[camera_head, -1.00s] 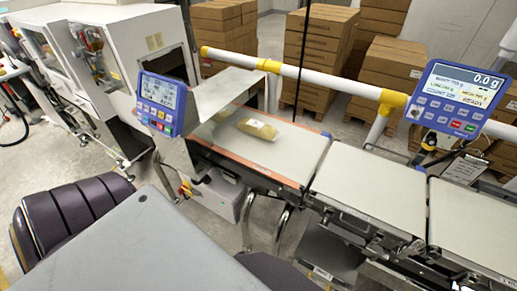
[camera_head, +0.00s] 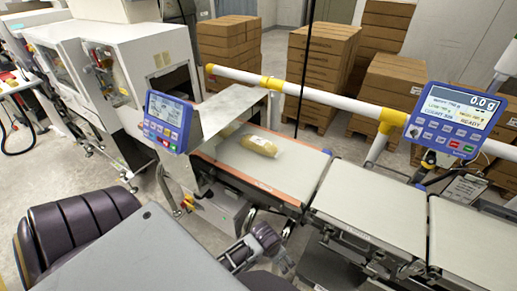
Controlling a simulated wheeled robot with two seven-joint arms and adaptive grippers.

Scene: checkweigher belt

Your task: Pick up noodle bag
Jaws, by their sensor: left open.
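A tan noodle bag (camera_head: 259,146) with a white label lies flat on the belt with orange edges (camera_head: 291,183). Part of a second tan bag (camera_head: 229,130) shows behind it, partly hidden by the metal hood. My left gripper (camera_head: 284,263) is low in front of the belt's near side, open and small in the picture. It is well apart from the bags and holds nothing that I can see. My right gripper is not in view.
The metal hood (camera_head: 222,108) and a blue display (camera_head: 167,122) stand left of the bags. A white rail (camera_head: 325,97) runs behind the belt. Another blue display (camera_head: 452,118) stands at the right. The grey belt section (camera_head: 370,207) to the right is bare.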

